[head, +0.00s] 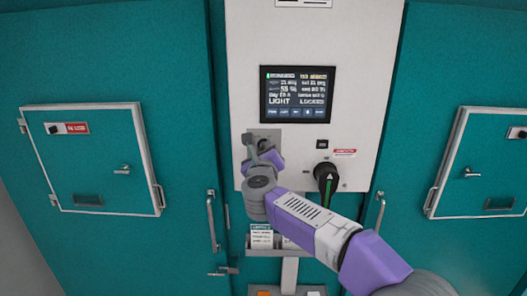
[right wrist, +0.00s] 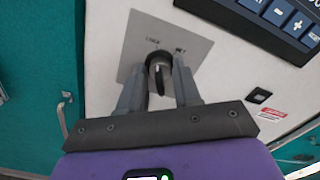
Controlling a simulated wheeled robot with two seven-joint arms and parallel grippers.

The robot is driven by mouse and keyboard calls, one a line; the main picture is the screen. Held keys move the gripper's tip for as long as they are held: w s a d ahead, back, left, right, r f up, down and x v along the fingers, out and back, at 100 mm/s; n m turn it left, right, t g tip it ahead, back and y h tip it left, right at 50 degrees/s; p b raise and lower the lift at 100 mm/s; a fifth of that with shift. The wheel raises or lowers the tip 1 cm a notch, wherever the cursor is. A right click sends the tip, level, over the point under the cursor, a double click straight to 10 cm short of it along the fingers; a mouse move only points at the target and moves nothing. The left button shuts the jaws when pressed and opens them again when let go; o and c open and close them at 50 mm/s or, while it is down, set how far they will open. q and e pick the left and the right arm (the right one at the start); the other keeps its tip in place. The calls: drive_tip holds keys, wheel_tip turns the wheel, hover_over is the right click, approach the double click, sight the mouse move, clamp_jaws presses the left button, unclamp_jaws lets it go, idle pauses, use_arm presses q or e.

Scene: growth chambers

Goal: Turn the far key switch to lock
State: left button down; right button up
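The key switch (right wrist: 158,66) is a dark round lock with a key, on a square grey plate (right wrist: 140,38) with two small labels too blurred to read surely. In the head view the plate (head: 264,134) sits below the display's left end, and my gripper hides most of the switch. My right gripper (right wrist: 160,72) is at the switch, with its two grey fingers apart on either side of the key. A narrow gap seems to show between key and fingers. The right gripper (head: 258,150) also shows in the head view. My left gripper is not in view.
A display (head: 297,94) reads "LIGHT LOCKED". Teal doors with bar handles (head: 211,220) flank the white panel. A card holder (head: 262,240) is below.

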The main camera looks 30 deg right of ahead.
drive_tip(key=b+v, duration=0.1)
drive_tip(key=v, duration=0.6)
drive_tip(key=shift+s+b, duration=0.25)
drive_tip(key=shift+b, duration=0.1)
drive_tip(key=shift+a, duration=0.1)
